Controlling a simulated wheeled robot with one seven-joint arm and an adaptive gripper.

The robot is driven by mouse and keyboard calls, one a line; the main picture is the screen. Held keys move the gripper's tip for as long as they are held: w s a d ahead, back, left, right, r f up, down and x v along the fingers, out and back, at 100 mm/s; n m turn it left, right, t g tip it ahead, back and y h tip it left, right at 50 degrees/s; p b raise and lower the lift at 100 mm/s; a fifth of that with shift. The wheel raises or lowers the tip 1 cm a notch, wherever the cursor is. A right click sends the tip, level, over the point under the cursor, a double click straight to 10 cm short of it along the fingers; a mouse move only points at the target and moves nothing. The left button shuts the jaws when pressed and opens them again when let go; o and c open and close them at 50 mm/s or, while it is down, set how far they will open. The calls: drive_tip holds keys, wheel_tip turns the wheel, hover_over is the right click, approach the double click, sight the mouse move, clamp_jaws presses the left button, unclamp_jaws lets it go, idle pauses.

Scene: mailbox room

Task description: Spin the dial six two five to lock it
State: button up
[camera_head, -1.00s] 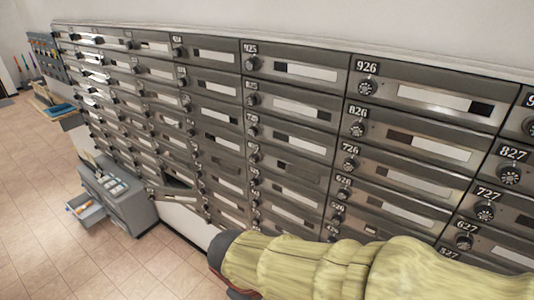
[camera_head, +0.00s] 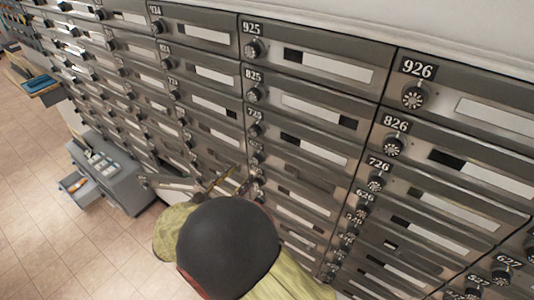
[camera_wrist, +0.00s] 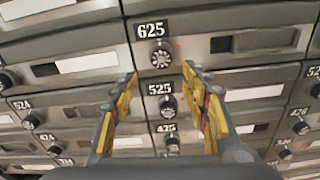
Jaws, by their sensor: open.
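The dial of box 625 (camera_wrist: 161,58) is a round black knob with a pale marked face, below its number plate (camera_wrist: 150,30) in the wrist view. A small red light (camera_wrist: 178,46) shows just right of it. My gripper (camera_wrist: 160,74) is open and empty, its yellow fingers apart at the lower left and lower right of this dial and not closed around it. In the head view my gripper (camera_head: 232,183) is in front of the 925 column, partly hidden by my dark arm joint. The dial's pointer setting is too small to read.
The dial of box 525 (camera_wrist: 167,107) lies between my fingers, lower down. A mailbox door (camera_head: 168,183) stands open left of my gripper in the head view. A grey cabinet with an open drawer (camera_head: 74,186) stands on the tiled floor at the left.

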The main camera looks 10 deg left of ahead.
sight(255, 162)
drive_tip(key=x, duration=0.7)
drive_tip(key=shift+w+d+r, duration=0.1)
drive_tip(key=shift+d+r, duration=0.2)
drive_tip(key=shift+r, duration=0.05)
drive_tip(key=shift+c, duration=1.1)
drive_tip(key=c, duration=0.9)
drive_tip(key=shift+f+b, duration=0.1)
drive_tip(key=shift+b, duration=0.45)
